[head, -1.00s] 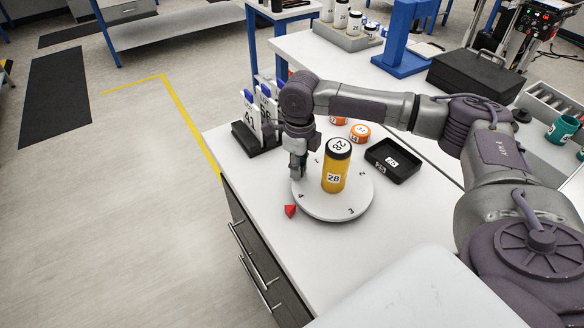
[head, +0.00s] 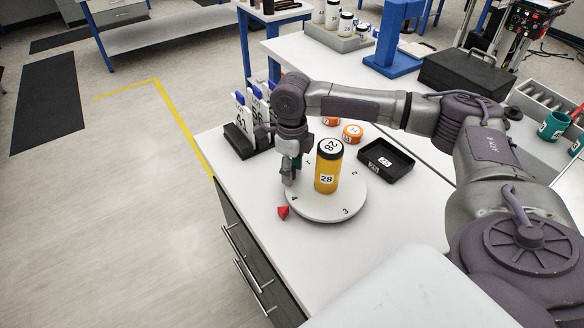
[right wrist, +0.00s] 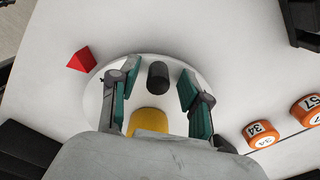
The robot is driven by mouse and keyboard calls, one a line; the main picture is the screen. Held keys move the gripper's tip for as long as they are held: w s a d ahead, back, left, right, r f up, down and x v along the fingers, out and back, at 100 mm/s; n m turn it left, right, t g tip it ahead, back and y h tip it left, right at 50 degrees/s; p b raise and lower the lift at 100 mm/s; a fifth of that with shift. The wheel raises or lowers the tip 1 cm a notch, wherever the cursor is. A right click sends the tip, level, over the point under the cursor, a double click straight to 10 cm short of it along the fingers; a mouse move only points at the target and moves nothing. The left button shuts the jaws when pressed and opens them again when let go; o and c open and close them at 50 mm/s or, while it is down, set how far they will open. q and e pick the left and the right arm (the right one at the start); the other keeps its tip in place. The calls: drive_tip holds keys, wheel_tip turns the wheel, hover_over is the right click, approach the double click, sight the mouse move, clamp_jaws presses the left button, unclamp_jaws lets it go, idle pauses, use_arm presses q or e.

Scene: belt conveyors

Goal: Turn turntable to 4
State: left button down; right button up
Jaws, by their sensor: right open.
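The white round turntable (head: 322,211) lies on the bench with numerals near its rim. A red pointer (head: 283,212) sits just outside its front-left rim, close to the 4 (head: 294,198); I cannot tell if they line up exactly. A yellow jar (head: 327,187) with a black lid, labelled 28, stands upright on the turntable. My right gripper (head: 289,178) is over the turntable's left part. In the right wrist view it (right wrist: 158,73) is open, its fingers either side of a black peg (right wrist: 157,76) with gaps visible. The peg is hidden in the head view. My left gripper is out of view.
A black tray (head: 371,164) lies right of the turntable. The bench in front of the turntable is clear.

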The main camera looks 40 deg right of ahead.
wheel_tip(320, 180, up, 12)
idle(0.6)
idle(0.5)
